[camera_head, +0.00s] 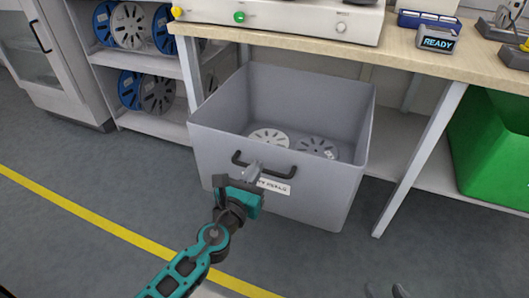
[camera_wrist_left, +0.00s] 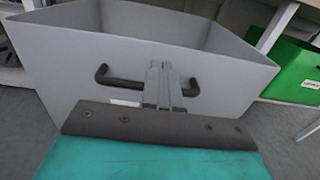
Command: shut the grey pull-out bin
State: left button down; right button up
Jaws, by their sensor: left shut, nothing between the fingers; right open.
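The grey pull-out bin (camera_head: 215,150) stands pulled out from under the bench, its open top showing. Its front has a dark bar handle (camera_head: 262,168) and a white label (camera_head: 273,186) below it. The bin front also fills much of the left wrist view (camera_wrist_left: 70,62). My left gripper (camera_head: 252,171) is shut and empty at the middle of the bin front. In the left wrist view its fingers (camera_wrist_left: 163,82) overlap the middle of the handle (camera_wrist_left: 112,78); I cannot tell whether they touch. My right gripper (camera_head: 388,291) barely shows at the bottom edge, open and apart from the bin.
Reels (camera_head: 268,138) lie inside the bin. The wooden bench top (camera_head: 400,52) is above its back, with a slanted bench leg (camera_head: 425,150) to the right. A green bin (camera_head: 490,150) stands further right. A shelf with reels (camera_head: 158,122) is on the left. The floor in front is clear.

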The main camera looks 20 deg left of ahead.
aim_at(269, 146)
pick_arm(q)
jog(key=w, duration=0.5)
jog(key=shift+w+d, duration=0.1)
jog(key=shift+w, duration=0.45)
pick_arm(e)
jog(key=shift+d+f, duration=0.1)
jog(key=shift+f, duration=0.15)
jog(key=shift+r, duration=0.1)
